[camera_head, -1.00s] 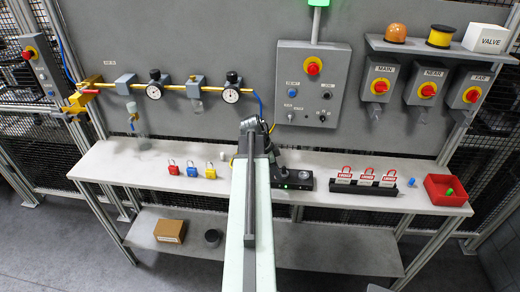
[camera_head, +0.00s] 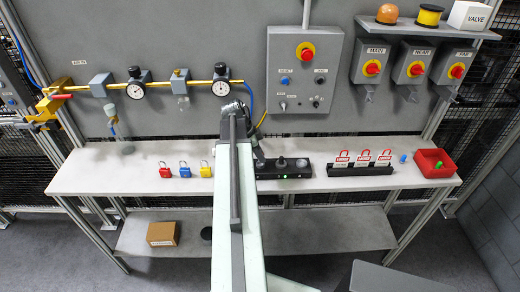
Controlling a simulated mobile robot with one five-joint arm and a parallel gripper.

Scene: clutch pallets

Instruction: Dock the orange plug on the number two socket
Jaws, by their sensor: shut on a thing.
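My gripper (camera_head: 258,153) is at the far end of my arm, over the left part of a black socket strip (camera_head: 270,175) on the bench. My arm hides much of it. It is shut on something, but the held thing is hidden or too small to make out. The strip has round dark tops (camera_head: 281,162) and a small green light. I cannot read socket numbers, so I cannot tell which is number two. No orange plug can be made out on the bench. An orange dome (camera_head: 388,14) sits on the upper right shelf.
Red, blue and yellow padlocks (camera_head: 185,170) stand left of my arm. A black rack of red-and-white tags (camera_head: 360,170), a blue peg (camera_head: 403,159) and a red bin (camera_head: 425,175) are on the right. Gauges and a yellow pipe (camera_head: 105,88) run along the back panel.

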